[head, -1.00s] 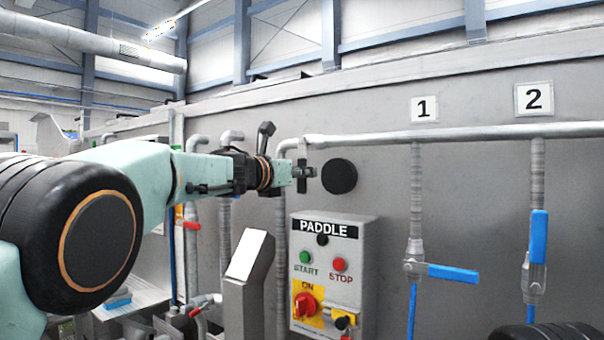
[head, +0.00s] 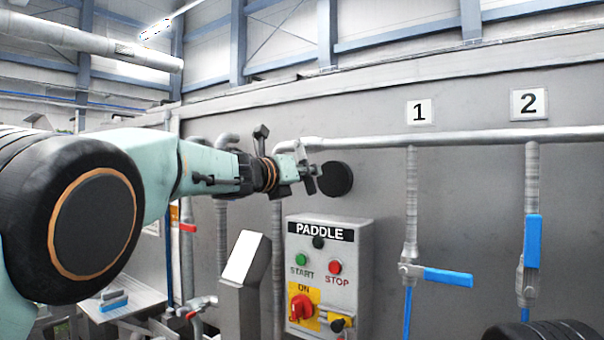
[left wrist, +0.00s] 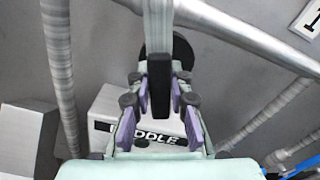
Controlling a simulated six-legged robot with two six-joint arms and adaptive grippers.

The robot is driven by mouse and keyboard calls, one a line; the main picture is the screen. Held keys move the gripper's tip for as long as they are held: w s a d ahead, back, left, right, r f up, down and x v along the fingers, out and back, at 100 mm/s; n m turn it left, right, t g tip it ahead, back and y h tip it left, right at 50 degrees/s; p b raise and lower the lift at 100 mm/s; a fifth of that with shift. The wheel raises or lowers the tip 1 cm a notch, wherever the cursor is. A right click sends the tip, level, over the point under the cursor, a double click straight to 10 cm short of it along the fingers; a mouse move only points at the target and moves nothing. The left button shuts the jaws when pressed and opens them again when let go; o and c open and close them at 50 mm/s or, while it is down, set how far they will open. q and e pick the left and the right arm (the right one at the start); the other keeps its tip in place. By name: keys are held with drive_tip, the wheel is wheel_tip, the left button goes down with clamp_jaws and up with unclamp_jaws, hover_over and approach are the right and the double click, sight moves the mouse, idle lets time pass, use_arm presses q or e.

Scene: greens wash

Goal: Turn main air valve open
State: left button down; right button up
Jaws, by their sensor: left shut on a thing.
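My left gripper (head: 308,174) reaches in from the left in the head view, in front of the grey panel just below the horizontal pipe. In the left wrist view its purple-padded fingers (left wrist: 160,112) are shut on a black handle (left wrist: 160,85), which stands upright between them below a grey bar. I take this to be the main air valve's handle, but no label shows on it. The fingers hide part of it, and I cannot tell how far it is turned. My right gripper is not in view.
A black disc (head: 336,179) is on the panel beside the gripper. The PADDLE control box (head: 354,262) is below. To the right, valve 1's blue lever (head: 447,277) lies sideways and valve 2's blue lever (head: 533,241) stands upright. A grey post (head: 243,290) stands lower left.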

use_arm(q)
drive_tip(key=shift+s+d+r+n+p, duration=0.15)
drive_tip(key=shift+s+d+n+p, duration=0.15)
drive_tip(key=shift+n, duration=0.4)
drive_tip(key=shift+s+d+r+n+p, duration=0.15)
drive_tip(key=shift+d+n+p, duration=0.15)
drive_tip(key=shift+n, duration=0.4)
drive_tip(key=c, duration=1.2)
unclamp_jaws()
drive_tip(key=shift+s+r, duration=0.1)
drive_tip(key=shift+r, duration=0.05)
drive_tip(key=v, duration=1.2)
